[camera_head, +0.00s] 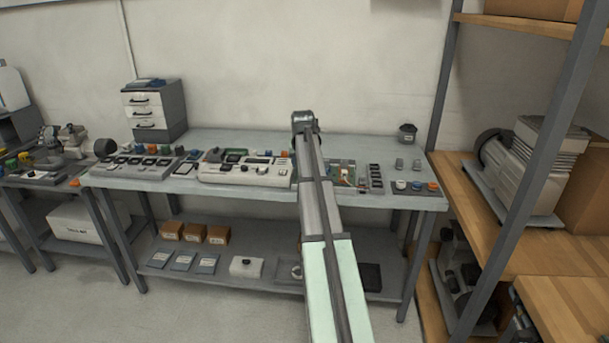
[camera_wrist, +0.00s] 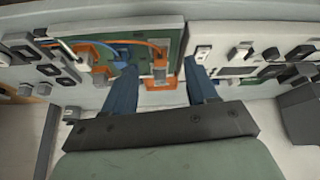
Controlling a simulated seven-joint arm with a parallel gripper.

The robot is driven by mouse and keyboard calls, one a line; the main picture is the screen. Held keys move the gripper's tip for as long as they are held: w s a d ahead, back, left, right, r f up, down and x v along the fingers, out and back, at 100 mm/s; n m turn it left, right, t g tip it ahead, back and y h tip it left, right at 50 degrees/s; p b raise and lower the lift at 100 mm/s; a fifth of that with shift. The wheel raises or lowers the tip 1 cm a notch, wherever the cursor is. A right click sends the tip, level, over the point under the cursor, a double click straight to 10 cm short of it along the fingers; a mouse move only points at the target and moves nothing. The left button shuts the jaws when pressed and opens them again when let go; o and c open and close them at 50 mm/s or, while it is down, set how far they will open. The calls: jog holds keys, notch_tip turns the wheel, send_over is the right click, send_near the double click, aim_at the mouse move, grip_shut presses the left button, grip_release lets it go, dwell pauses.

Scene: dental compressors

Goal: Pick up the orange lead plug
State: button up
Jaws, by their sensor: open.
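In the wrist view my gripper (camera_wrist: 161,85) is open, with its two blue fingers spread and nothing held between them. An orange part with a pale upright piece (camera_wrist: 160,72) lies in the gap between the fingertips. It looks like the orange lead plug at the end of an orange lead (camera_wrist: 100,43) that arcs over a green circuit board (camera_wrist: 174,38). Whether the fingers are level with it I cannot tell. In the head view the green board (camera_head: 342,170) shows just right of my arm, which hides my gripper.
A white control panel with dark buttons (camera_wrist: 237,55) lies right of the fingers in the wrist view. Dark block-like parts (camera_wrist: 45,70) stand at the left. In the head view the grey workbench (camera_head: 400,148) has clear room toward the back, and a shelf post (camera_head: 525,180) rises at right.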

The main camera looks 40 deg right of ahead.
jog(key=w+d+r, duration=0.3)
jog(key=w+r, duration=0.1)
jog(key=w+d+f, duration=0.1)
jog(key=f, duration=0.3)
jog(key=w+d+f+m, duration=0.1)
jog(key=f, duration=0.3)
jog(key=w+d+f+m+g, duration=0.1)
jog(key=f, duration=0.4)
jog(key=shift+w+d, duration=0.25)
grip_shut()
dwell(0.4)
